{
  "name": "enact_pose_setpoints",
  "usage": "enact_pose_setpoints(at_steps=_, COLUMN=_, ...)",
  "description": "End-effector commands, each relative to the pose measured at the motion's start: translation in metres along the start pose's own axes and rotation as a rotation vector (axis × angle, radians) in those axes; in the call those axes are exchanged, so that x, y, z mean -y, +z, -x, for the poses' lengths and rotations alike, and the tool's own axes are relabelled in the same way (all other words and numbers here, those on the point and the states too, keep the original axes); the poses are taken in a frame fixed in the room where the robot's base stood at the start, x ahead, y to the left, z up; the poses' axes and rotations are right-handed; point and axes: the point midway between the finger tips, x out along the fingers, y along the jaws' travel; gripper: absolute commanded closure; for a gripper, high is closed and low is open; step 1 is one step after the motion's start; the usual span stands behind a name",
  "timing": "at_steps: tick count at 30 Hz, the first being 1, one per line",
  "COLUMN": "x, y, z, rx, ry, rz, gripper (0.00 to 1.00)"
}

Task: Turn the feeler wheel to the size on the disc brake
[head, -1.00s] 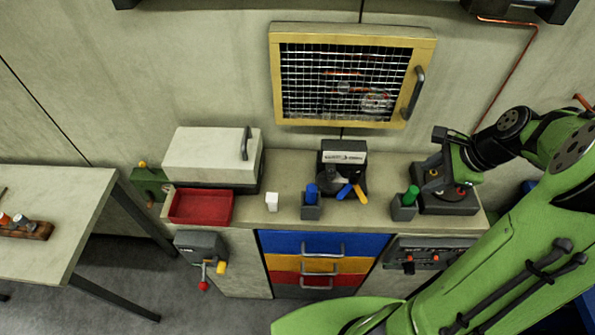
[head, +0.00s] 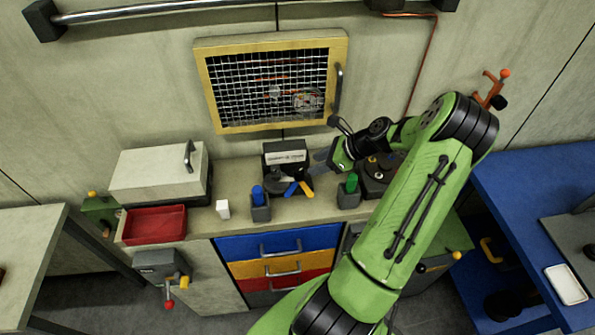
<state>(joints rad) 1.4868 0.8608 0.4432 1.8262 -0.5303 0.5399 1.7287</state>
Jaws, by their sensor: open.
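A black device (head: 285,154) with a white label plate stands on the counter below the mesh cabinet. At its foot are a dark round part and blue and orange tabs (head: 299,188); this looks like the feeler wheel. The label is too small to read, and I cannot tell which tab is set. A dark unit with a round top (head: 381,172) sits to the right, partly behind my arm; I cannot tell whether it is the disc brake. My gripper (head: 318,163) is open and empty, just right of the black device, pointing left.
A blue-capped holder (head: 260,203) and a green-capped holder (head: 348,192) stand near the counter's front edge. A blue table (head: 535,190) is at the right.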

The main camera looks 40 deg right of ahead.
Motion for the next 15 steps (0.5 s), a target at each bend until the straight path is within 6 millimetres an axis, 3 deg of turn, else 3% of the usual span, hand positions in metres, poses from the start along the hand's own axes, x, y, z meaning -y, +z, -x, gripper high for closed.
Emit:
enact_pose_setpoints(at_steps=6, x=-0.001, y=0.001, z=-0.054, rx=0.001, ry=0.005, rz=0.002, gripper=0.54)
enact_pose_setpoints(at_steps=10, x=-0.001, y=0.001, z=-0.074, rx=0.0, ry=0.003, rz=0.002, gripper=0.54)
enact_pose_setpoints(at_steps=15, x=-0.001, y=0.0, z=-0.083, rx=-0.002, ry=0.001, rz=0.002, gripper=0.54)
